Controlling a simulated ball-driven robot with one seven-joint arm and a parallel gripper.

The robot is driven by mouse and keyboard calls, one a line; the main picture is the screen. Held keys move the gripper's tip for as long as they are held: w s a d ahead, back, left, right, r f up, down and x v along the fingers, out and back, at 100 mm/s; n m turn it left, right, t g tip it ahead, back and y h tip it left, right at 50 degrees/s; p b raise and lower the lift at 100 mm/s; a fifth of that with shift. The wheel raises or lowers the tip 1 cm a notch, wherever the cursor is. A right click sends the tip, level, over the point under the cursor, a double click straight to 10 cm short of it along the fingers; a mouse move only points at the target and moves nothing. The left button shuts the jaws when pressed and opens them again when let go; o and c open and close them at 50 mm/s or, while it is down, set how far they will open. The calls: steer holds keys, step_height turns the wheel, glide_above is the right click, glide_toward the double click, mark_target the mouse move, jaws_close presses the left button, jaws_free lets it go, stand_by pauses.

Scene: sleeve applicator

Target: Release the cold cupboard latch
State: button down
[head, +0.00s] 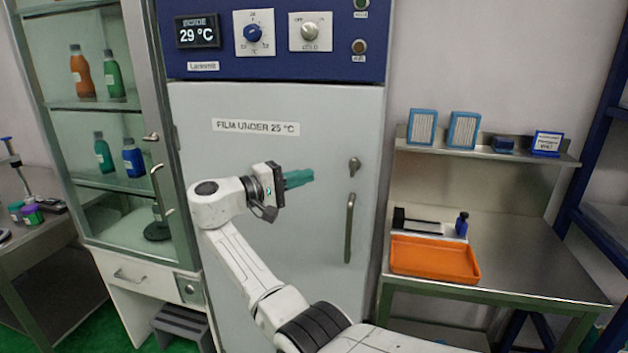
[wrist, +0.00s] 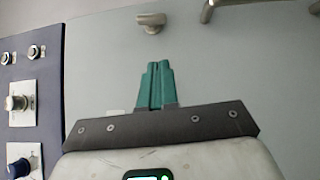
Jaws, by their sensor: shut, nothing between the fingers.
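The cold cupboard (head: 275,200) has a grey door labelled "FILM UNDER 25 °C" below a blue control panel. Its small metal latch (head: 354,166) sits on the right side of the door, above a long vertical handle (head: 349,228). My gripper (head: 311,175) has green fingers and is in front of the door, left of the latch and apart from it. In the wrist view the fingers (wrist: 157,64) are shut together and empty, pointing towards the latch (wrist: 151,20) at the top. The handle (wrist: 225,3) shows at the top right there.
The blue panel (head: 275,68) shows "29 °C", a blue dial and a "COLD" knob (head: 309,31). A glass cabinet (head: 110,110) with bottles stands left. At right are a steel bench with an orange tray (head: 434,273) and a shelf (head: 487,147) with blue boxes.

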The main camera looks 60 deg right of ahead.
steer(key=shift+r+b+v, duration=0.15)
steer(key=shift+b+v, duration=0.2)
steer(key=shift+v, duration=1)
steer(key=shift+r+b+v, duration=0.2)
steer(key=shift+b+v, duration=0.15)
steer(key=shift+v, duration=1)
steer(key=s+a+f+n+t+y, duration=0.1)
steer(key=s+a+f+t+y, duration=0.3)
steer(key=f, duration=0.7)
steer(key=s+a+f+n+y, duration=0.1)
steer(key=s+f, duration=0.5)
steer(key=f, duration=0.4)
steer(key=s+a+f+n+t+y, duration=0.1)
steer(key=s+a+f+t+y, duration=0.2)
steer(key=f, duration=0.8)
steer(key=s+a+f+t+y, duration=0.1)
steer(key=s+a+f+y, duration=0.3)
steer(key=s+a, duration=0.3)
steer(key=s+a+f+n+y, duration=0.1)
steer(key=s+a+f+y, duration=0.2)
steer(key=s+a, duration=0.4)
steer(key=s+y, duration=0.1)
steer(key=s, duration=0.6)
steer(key=shift+s+f+t, duration=0.35)
steer(key=shift+f+t, duration=0.05)
steer(key=shift+a, duration=0.1)
